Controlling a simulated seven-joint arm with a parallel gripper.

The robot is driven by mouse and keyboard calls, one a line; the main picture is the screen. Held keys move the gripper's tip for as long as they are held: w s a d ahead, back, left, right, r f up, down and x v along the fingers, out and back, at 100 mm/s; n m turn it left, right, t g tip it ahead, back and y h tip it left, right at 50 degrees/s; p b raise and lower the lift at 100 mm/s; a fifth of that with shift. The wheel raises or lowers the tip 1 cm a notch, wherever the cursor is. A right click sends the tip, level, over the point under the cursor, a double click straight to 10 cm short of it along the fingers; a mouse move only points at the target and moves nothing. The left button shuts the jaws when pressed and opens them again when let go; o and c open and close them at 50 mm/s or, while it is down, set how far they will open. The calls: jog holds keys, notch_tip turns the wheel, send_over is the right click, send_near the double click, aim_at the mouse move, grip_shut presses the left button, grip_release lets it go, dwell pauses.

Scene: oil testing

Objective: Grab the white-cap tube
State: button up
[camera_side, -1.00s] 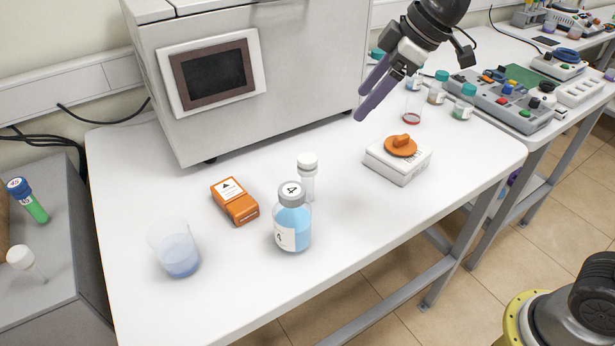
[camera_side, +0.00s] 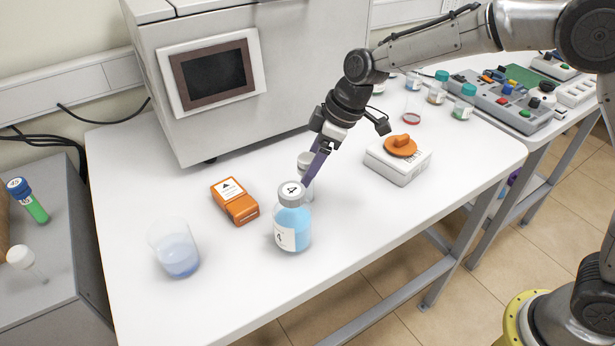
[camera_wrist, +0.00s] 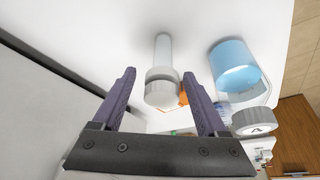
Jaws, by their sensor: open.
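The white-cap tube (camera_side: 304,162) stands upright on the white table, just behind the blue bottle, and is partly covered by my gripper in the side view. In the wrist view the tube (camera_wrist: 162,75) lies between my two finger lines, its cap toward me. My gripper (camera_side: 314,172) points down and left at the tube, close to its cap. In the wrist view my gripper (camera_wrist: 160,88) is open, with a finger on each side of the cap and visible gaps. Whether a finger touches the tube cannot be told.
The blue bottle (camera_side: 291,222) with a grey cap stands close in front of the tube. An orange device (camera_side: 235,201) and a beaker (camera_side: 174,248) are to the left. A white box with an orange knob (camera_side: 398,160) is to the right. A large machine (camera_side: 270,90) stands behind.

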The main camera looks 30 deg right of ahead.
jog(key=shift+x, duration=2.6)
jog(key=shift+s+d, duration=0.1)
jog(key=shift+s, duration=0.05)
grip_shut()
